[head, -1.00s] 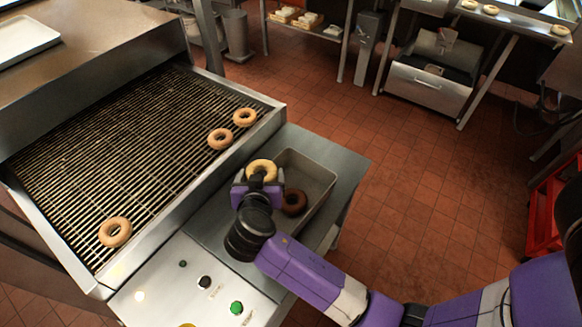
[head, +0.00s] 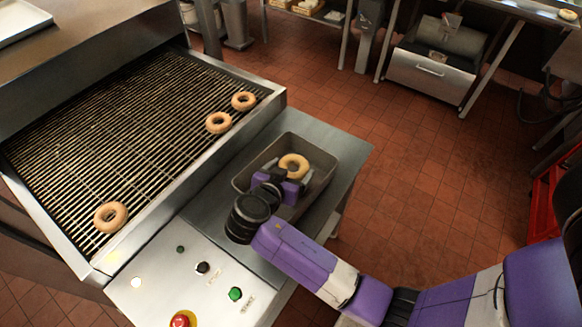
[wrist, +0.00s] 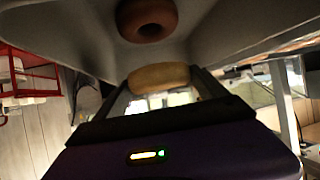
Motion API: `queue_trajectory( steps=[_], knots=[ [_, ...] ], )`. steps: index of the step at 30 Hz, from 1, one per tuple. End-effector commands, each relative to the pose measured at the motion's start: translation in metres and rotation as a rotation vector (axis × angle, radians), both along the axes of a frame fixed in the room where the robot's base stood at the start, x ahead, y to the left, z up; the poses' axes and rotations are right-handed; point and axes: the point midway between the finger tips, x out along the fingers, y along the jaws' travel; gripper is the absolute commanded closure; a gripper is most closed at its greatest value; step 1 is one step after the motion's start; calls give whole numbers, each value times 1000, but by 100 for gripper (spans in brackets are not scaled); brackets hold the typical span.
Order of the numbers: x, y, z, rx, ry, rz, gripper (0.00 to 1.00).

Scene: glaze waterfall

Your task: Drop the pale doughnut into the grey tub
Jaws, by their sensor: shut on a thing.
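The pale doughnut (head: 293,163) is held at the tip of my gripper (head: 286,179), over the inside of the grey tub (head: 332,170). In the wrist view the pale doughnut (wrist: 158,77) sits between the two fingers of my gripper (wrist: 165,85). The tub's grey inner wall (wrist: 85,30) fills the top of that view. A brown doughnut (wrist: 147,20) lies inside the tub there; in the head view it is hidden behind the gripper and the pale doughnut.
The tub stands on a steel side shelf (head: 345,200). Left of it is a wire conveyor (head: 110,140) with several tan doughnuts, among them one at the front (head: 110,217). A control panel (head: 200,285) with buttons is in front. Open tiled floor (head: 430,190) lies to the right.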

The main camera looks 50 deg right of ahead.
Motion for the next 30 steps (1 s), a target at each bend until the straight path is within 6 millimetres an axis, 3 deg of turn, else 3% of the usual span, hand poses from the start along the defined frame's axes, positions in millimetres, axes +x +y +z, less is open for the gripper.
queue_trajectory(
  steps=[10, 11, 13, 23, 30],
  knots=[
    [0, 0, -6, 0, -1, 0, 58],
    [0, 0, -6, 0, -1, 0, 14],
    [0, 0, -6, 0, 0, 1, 0],
    [0, 5, -4, -1, -2, 3, 0],
    [-7, 36, 12, 1, -4, 5, 0]
  ],
)
